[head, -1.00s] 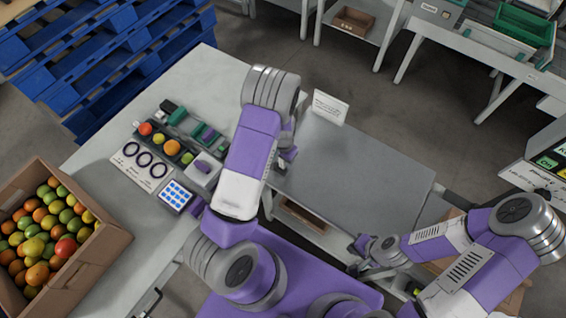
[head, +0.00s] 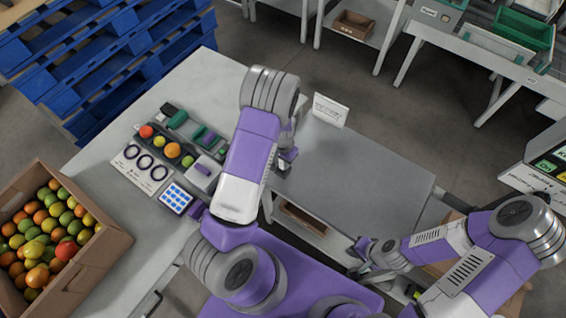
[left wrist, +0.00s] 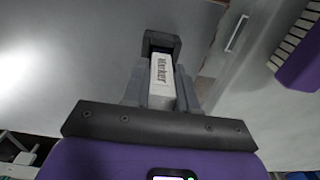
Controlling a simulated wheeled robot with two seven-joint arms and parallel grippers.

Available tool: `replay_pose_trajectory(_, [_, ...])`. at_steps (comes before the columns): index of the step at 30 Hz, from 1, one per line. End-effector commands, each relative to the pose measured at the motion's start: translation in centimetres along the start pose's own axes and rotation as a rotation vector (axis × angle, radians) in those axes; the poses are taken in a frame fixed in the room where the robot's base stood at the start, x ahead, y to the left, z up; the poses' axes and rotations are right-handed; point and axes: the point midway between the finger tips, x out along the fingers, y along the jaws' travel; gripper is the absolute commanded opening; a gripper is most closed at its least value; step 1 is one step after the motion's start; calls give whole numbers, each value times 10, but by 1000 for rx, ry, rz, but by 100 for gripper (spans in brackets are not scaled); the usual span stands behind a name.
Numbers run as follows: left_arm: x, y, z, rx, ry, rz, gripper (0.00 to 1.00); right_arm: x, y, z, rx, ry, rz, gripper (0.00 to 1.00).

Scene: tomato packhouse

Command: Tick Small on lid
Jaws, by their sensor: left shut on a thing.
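My left gripper (head: 287,160) is at the near left corner of the grey table, partly hidden by its own arm in the head view. In the left wrist view my left gripper (left wrist: 161,85) is shut on a white marker (left wrist: 162,80) with dark printed lettering; a dark block shows at its far end. A grey surface lies beyond it. I cannot make out a lid or the word Small in either view. My right gripper (head: 366,258) is near the grey table's front edge, too small to tell its opening.
The left bench (head: 95,170) carries a tray of fruit (head: 158,140), a card with three rings (head: 145,168), a blue-dotted pad (head: 176,197) and a white-and-purple device (head: 203,172). A cardboard box (head: 105,245) of fruit stands at left.

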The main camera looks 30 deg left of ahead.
Motion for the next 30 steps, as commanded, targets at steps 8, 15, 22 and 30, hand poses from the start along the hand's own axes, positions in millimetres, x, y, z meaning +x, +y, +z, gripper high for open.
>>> replay_pose_trajectory(8, [-60, 1, -1, 2, 5, 1, 0, -13, -5, 1, 0, 0, 0, 0])
replay_pose_trajectory(15, [-86, 1, 0, 1, 2, 1, 0, -20, -7, 1, 0, 0, 0, 0])
replay_pose_trajectory(22, [-99, 0, 0, 1, 1, 0, 0, -29, -11, 1, 0, 0, 0, 0])
replay_pose_trajectory(30, [-112, 0, 0, 1, 0, 0, 0, -40, -15, 2, 0, 0, 0, 0])
